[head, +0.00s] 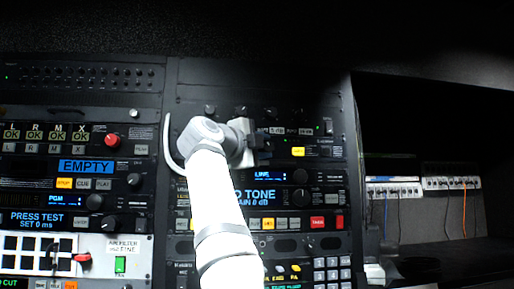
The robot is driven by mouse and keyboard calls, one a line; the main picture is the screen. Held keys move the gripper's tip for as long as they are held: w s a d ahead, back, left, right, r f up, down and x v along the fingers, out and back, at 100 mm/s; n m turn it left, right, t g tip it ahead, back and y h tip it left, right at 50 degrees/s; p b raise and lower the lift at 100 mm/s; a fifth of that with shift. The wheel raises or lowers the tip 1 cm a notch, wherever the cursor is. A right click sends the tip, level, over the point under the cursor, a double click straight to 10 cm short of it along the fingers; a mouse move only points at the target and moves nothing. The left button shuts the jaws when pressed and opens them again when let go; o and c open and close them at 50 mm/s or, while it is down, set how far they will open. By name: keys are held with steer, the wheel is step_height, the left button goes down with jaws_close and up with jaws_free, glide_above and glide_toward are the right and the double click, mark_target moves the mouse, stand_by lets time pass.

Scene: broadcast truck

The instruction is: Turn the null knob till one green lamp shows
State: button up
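My gripper (262,146) is up against or close in front of the right rack's upper panel, between the small displays and the upper left of that panel. My white arm reaches up to it from below and covers part of the rack. Whether its fingers are open or shut is too small to tell. No knob marked null can be read; the gripper and arm hide part of the panel. No single green lamp can be made out as the null lamp.
The left rack has a red knob (112,140), a blue EMPTY display (86,167) and a green button (120,264). A blue LINE display (277,176) and a red button (317,222) sit below the gripper. A patch panel with cables (394,190) stands in the dark bay at right.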

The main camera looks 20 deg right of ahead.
steer(key=o, duration=0.3)
steer(key=shift+f, duration=0.1)
steer(key=b+v, duration=0.2)
steer(key=v, duration=0.5)
steer(key=shift+a, duration=0.4)
steer(key=shift+s, duration=0.1)
